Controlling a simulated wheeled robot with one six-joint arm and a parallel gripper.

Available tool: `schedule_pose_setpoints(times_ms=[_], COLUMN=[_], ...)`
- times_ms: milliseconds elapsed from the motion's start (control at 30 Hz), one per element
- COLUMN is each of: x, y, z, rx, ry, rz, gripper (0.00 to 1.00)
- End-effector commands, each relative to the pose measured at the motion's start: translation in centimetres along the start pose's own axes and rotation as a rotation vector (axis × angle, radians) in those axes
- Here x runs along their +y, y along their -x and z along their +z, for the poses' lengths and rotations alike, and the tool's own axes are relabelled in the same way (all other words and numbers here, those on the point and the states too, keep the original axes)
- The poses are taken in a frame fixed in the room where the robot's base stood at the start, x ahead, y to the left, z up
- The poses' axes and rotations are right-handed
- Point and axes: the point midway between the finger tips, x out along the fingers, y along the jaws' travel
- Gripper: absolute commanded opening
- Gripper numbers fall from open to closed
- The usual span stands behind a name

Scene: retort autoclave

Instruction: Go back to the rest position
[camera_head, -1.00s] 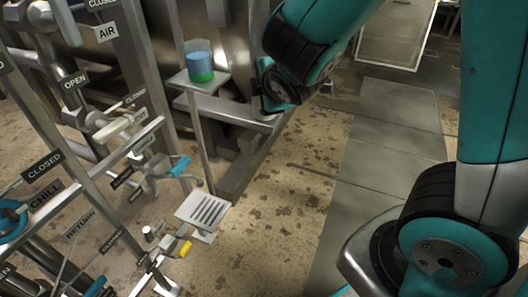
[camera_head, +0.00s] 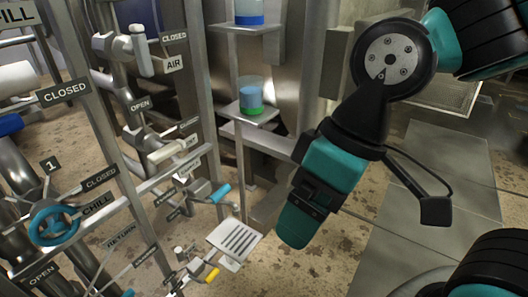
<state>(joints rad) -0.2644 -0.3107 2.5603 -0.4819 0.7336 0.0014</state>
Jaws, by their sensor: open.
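My gripper (camera_head: 296,230) hangs at the end of my arm right of centre, in teal and black, pointing down and left. It is open, with nothing seen in it. The two fingers cannot be told apart clearly from this side. It hangs over the bare floor, right of the slotted white plate (camera_head: 236,240) and in front of the metal vessel, apart from the valves in the picture.
At left stands a pipe rack with labelled valves, a blue handwheel (camera_head: 54,226), a cyan-handled valve (camera_head: 219,194) and a yellow-handled valve (camera_head: 212,275). A small shelf holds a blue-green sight cup (camera_head: 251,96). Clear floor plates (camera_head: 440,160) lie at right.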

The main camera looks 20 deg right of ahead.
Motion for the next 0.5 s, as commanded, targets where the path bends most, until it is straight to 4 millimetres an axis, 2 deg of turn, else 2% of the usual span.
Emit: schedule_pose_setpoints(times_ms=[167,500], x=[-1.4,-5.3], y=[4.6,17.0], z=[-1.0,-3.8], rx=[0.001,0.001], ry=[0.001,0.001], rz=[0.000,0.001], gripper=[0.89,0.89])
